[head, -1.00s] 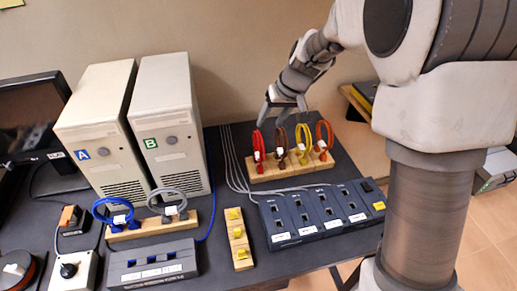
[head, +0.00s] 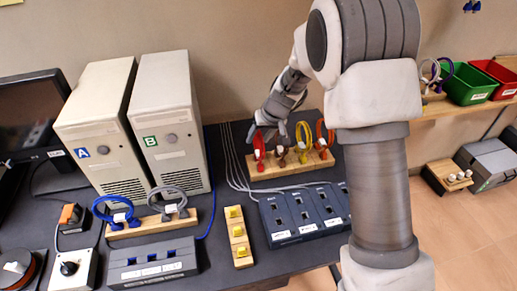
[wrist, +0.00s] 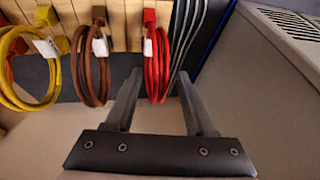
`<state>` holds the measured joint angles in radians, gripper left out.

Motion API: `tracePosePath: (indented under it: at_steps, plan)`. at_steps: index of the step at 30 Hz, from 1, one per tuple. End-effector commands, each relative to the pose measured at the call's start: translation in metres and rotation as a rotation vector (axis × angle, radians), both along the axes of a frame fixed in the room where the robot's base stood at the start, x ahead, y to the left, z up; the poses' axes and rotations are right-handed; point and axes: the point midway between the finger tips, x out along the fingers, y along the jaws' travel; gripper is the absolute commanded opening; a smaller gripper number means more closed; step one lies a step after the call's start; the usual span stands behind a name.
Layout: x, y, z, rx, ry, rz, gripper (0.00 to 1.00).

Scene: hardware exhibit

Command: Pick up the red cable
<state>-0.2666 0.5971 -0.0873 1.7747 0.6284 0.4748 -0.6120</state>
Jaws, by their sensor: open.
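The red cable (head: 259,147) is a coiled loop with a white tag, hanging at the left end of a wooden rack (head: 290,171) on the table. In the wrist view the red cable (wrist: 153,75) hangs upright at the rack's right end. My gripper (head: 266,128) is open and comes down from above at the red cable. In the wrist view its two fingertips (wrist: 160,73) lie to either side of the cable's lower part, with the cable appearing between them. Whether they touch it cannot be told. Part of the rack's top is hidden behind my gripper in the head view.
Brown (head: 281,150), yellow (head: 304,138) and orange-red (head: 324,140) cables hang beside it on the rack. A patch panel (head: 300,215) lies in front. Computer tower B (head: 170,120) stands to the left. Grey cords run between tower and rack.

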Motion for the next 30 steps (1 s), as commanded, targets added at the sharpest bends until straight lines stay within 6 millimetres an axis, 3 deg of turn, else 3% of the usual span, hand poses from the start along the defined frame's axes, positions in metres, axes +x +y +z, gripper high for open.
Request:
tracePosePath:
  at_steps: [4,12,13,30]
  plan:
    - [0.0,0.0,0.0005,0.0,-0.001,0.0,0.51]
    - [-0.0002,-0.0001,0.0007,0.0,0.0,0.0,0.02]
    - [-0.0001,-0.0001,0.0007,0.0,0.0,0.0,0.0]
    - [0.0,-0.0001,0.0009,0.0,-0.001,0.0,0.0]
